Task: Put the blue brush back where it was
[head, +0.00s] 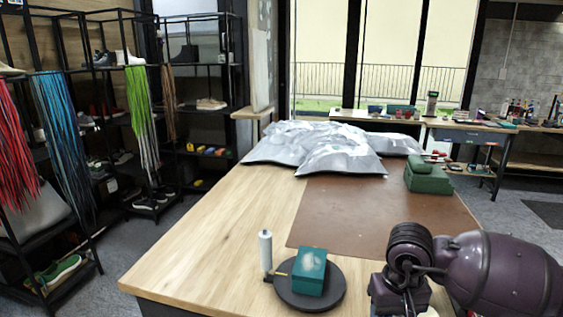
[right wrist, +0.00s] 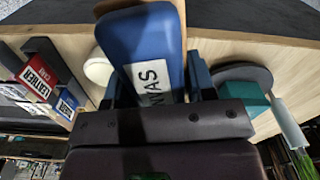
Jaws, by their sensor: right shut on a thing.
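The blue brush (right wrist: 142,42), with a white label whose end reads "VAS", fills the upper middle of the right wrist view. My right gripper (right wrist: 155,88) is shut on it, one finger on each side of the brush. Part of the brush is hidden by the gripper body. In the head view my right arm (head: 480,268) comes in at the lower right; its gripper and the brush do not show there. My left gripper is in neither view.
Labelled items, one reading "LEATHER" (right wrist: 38,77), stand left in the wrist view, near a pale round thing (right wrist: 98,66). A teal box (head: 309,271) sits on a dark round stand (head: 325,299) beside a white bottle (head: 265,249). A brown mat (head: 370,215) is mostly clear.

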